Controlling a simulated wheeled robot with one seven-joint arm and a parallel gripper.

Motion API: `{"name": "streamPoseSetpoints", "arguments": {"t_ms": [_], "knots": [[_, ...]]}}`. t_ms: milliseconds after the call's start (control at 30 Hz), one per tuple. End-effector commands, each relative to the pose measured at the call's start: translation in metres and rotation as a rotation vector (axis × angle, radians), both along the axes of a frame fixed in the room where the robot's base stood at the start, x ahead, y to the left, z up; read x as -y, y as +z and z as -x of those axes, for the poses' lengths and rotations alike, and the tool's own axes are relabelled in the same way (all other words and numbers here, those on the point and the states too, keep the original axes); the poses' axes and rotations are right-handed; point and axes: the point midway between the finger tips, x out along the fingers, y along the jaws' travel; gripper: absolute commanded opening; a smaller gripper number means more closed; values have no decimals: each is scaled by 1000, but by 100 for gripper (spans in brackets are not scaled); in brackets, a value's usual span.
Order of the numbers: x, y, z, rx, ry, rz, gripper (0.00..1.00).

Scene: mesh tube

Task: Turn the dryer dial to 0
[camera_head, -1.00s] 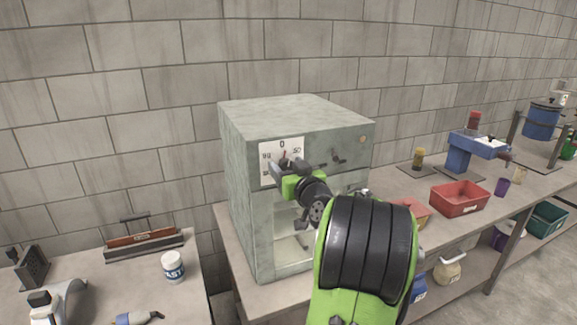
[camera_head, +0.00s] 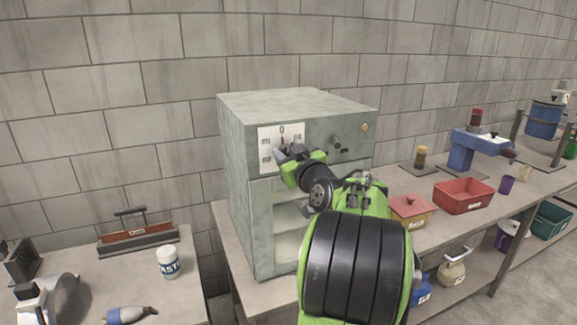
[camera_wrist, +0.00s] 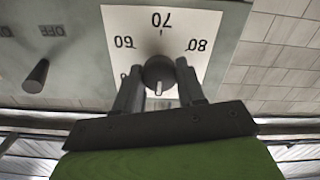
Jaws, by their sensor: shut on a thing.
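The grey-green dryer (camera_head: 252,215) stands on the bench, with a white dial plate (camera_head: 267,143) at the upper left of its front. In the head view a 0 shows at the plate's top. The dark dial knob (camera_wrist: 158,69) shows in the wrist view between my gripper's fingers (camera_wrist: 160,78). That view is upside down and shows 60, 70 and 80. The knob's pale pointer mark points down there, away from the 70. My gripper (camera_head: 284,155) is shut on the knob. It hides part of the plate in the head view.
A switch (camera_wrist: 36,77) marked OFF sits beside the plate. A red bin (camera_head: 463,198) and a blue machine (camera_head: 460,152) stand on the bench to the right. A white jar (camera_head: 168,262) and a tool holder (camera_head: 137,237) are on the left table.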

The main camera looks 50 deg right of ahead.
Motion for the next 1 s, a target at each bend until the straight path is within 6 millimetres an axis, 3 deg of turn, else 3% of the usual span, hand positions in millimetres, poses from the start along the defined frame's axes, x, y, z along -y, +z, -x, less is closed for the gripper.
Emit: {"name": "streamPoseSetpoints", "arguments": {"t_ms": [300,333,500,800,1000], "knots": [[0,1,0,-8,0,7,9],[0,1,0,-8,0,7,41],[0,1,0,-7,0,6,65],[-1,0,3,-8,-1,6,65],[-22,-1,40,-7,-6,8,65]]}}
